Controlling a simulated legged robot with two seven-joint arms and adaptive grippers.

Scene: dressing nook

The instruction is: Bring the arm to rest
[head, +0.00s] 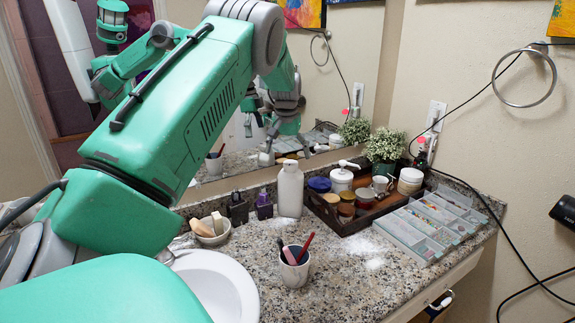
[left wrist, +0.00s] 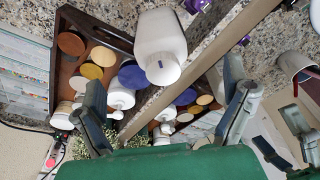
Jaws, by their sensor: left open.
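My left arm reaches in from the left of the head view and bends down over the back of the counter. My left gripper (head: 287,146) hangs in front of the mirror, above the white bottle (head: 290,189). It is open and empty. In the left wrist view, the two fingers of the left gripper (left wrist: 162,80) stand wide apart with nothing held between them. The white bottle (left wrist: 161,45) shows beyond the fingertips, apart from them. My right gripper is in neither view.
A wooden tray (head: 345,228) of jars, a compartment box (head: 410,232) and a plant (head: 385,146) stand at the right. A cup (head: 294,271) with brushes stands in front, near the white basin (head: 222,283). White powder (head: 366,248) lies on the counter. The mirror (head: 345,60) is close behind.

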